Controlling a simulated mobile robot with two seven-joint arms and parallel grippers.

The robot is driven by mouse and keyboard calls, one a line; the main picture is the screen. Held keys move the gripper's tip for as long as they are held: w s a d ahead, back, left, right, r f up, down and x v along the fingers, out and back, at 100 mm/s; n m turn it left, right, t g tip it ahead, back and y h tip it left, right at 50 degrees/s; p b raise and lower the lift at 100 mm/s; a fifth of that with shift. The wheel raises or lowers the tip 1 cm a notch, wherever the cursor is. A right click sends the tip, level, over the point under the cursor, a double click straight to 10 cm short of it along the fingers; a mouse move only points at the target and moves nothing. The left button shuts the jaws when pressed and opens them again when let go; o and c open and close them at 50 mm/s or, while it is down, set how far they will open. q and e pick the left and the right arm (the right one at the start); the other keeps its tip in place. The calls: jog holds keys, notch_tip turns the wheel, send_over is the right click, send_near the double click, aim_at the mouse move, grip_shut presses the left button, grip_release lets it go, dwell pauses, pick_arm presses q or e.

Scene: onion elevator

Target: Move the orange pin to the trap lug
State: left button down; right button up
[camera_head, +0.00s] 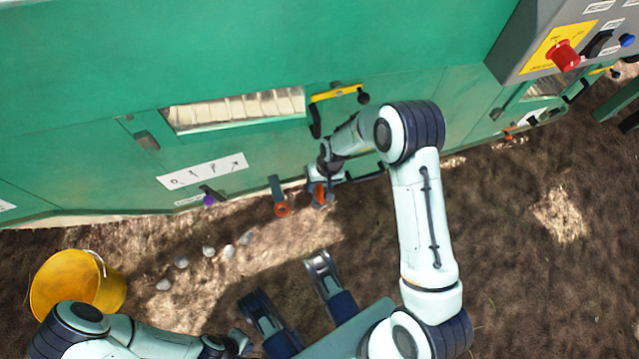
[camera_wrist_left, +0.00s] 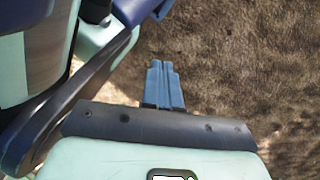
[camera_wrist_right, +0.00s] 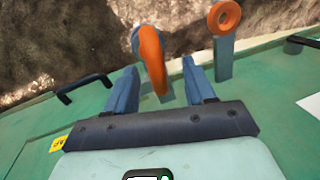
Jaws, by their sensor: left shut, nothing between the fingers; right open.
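The orange pin (camera_head: 319,193) is at the lower front of the green machine, just below my right gripper (camera_head: 323,172). In the right wrist view, the pin's orange loop (camera_wrist_right: 152,58) is in the gap between the open fingers of my right gripper (camera_wrist_right: 163,85), nearer the left finger; contact is unclear. A grey lug with an orange ring (camera_wrist_right: 225,17) stands beside it; it also shows in the head view (camera_head: 283,209). Whether this is the trap lug, I cannot tell. My left gripper (camera_wrist_left: 163,85) is shut and empty over bare ground, far from the pin.
A yellow bucket (camera_head: 78,283) stands on the ground at left, near my left arm. Several pale stones (camera_head: 208,251) lie before the machine. A purple knob (camera_head: 209,200), a yellow handle (camera_head: 335,94) and a red button (camera_head: 563,55) are on the machine. Ground at right is clear.

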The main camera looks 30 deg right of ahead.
pick_arm(q)
jog(key=w+d+r+t+p, duration=0.1)
jog(key=w+r+t+p, duration=0.2)
jog(key=w, duration=0.5)
notch_tip(320, 180, up, 2)
jog(key=shift+r+m+p, duration=0.1)
jog(key=shift+m+p, duration=0.2)
jog(key=shift+p, duration=0.2)
pick_arm(e)
notch_tip(320, 180, up, 13)
jog(key=d, duration=0.2)
jog(key=shift+s+d+f, duration=0.15)
jog(key=shift+s, duration=0.3)
